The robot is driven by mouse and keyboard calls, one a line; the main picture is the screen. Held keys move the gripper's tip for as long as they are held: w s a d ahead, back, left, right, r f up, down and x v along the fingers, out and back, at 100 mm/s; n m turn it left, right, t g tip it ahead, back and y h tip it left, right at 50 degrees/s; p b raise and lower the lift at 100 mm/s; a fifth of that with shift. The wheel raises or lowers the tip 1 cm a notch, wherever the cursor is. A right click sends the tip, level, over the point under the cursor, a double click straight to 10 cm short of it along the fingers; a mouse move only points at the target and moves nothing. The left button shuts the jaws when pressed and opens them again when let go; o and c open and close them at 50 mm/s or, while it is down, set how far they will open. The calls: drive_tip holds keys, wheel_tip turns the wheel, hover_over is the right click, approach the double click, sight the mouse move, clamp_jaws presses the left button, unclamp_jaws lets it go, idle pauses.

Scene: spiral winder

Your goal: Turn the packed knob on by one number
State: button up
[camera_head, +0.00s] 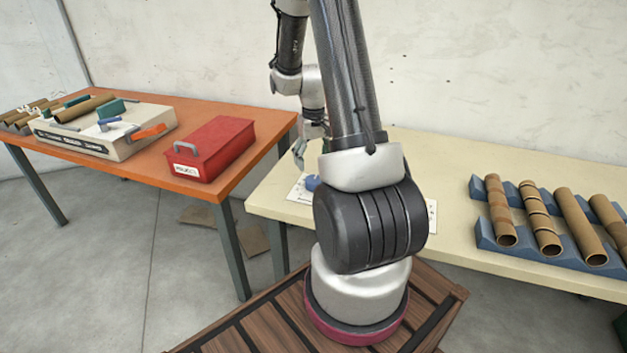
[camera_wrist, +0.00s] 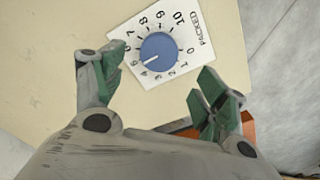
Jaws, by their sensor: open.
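The packed knob (camera_wrist: 159,49) is a round blue knob on a white dial card (camera_wrist: 205,55) marked PACKED, with numbers 0 to 10 around it. Its white pointer line points to the lower left in the wrist view, around 4 or 5; I cannot tell exactly which. My gripper (camera_wrist: 160,62) is open, its green-padded fingers to the left and right of the knob in that view, seemingly apart from it. In the head view the gripper (camera_head: 300,154) is just above the knob (camera_head: 312,182), which my arm partly hides.
The card lies on a cream table (camera_head: 460,155). Blue racks (camera_head: 487,238) with several brown tubes stand at its right. An orange table (camera_head: 150,165) at left holds a red box (camera_head: 212,150) and a beige machine (camera_head: 125,140). My arm hides the cream table's middle.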

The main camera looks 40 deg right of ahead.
sight(314, 179)
wheel_tip(314, 179, down, 8)
drive_tip(key=shift+d+f, duration=0.1)
drive_tip(key=shift+s, duration=0.1)
drive_tip(key=c, duration=1)
